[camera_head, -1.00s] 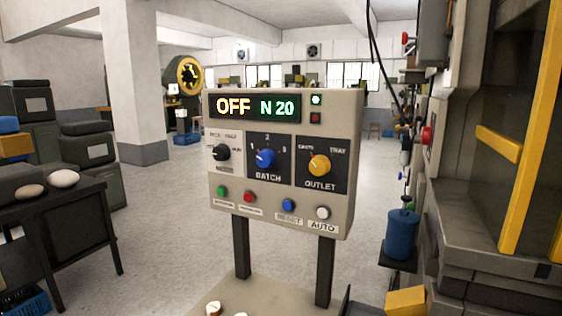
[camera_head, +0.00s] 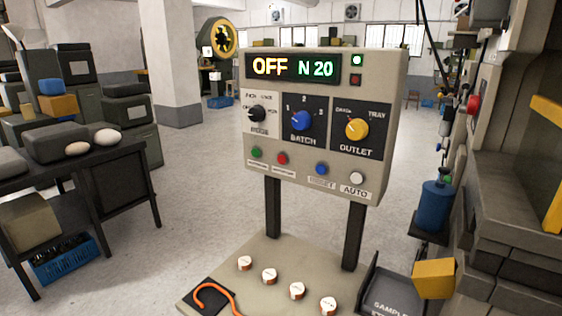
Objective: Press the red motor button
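The control panel (camera_head: 320,170) stands upright on two dark posts in the middle of the view. Its display (camera_head: 292,67) reads OFF and N 20. A row of small buttons runs along its lower part. The red button (camera_head: 282,158) is second from the left, between a green button (camera_head: 257,152) and a blue button (camera_head: 321,169). A white button (camera_head: 357,178) is at the right of the row. The label under the red button is too small to read. A red knob-like button (camera_head: 473,104) also shows on the machine at the right. My gripper is not in view.
A beige base plate (camera_head: 222,280) below the panel carries several white-and-copper pieces and an orange hook (camera_head: 210,294). A dark tray (camera_head: 388,290) marked SAMPLE sits beside it. A dark table (camera_head: 130,152) is at left, a blue cylinder (camera_head: 435,204) at right. Open floor lies behind.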

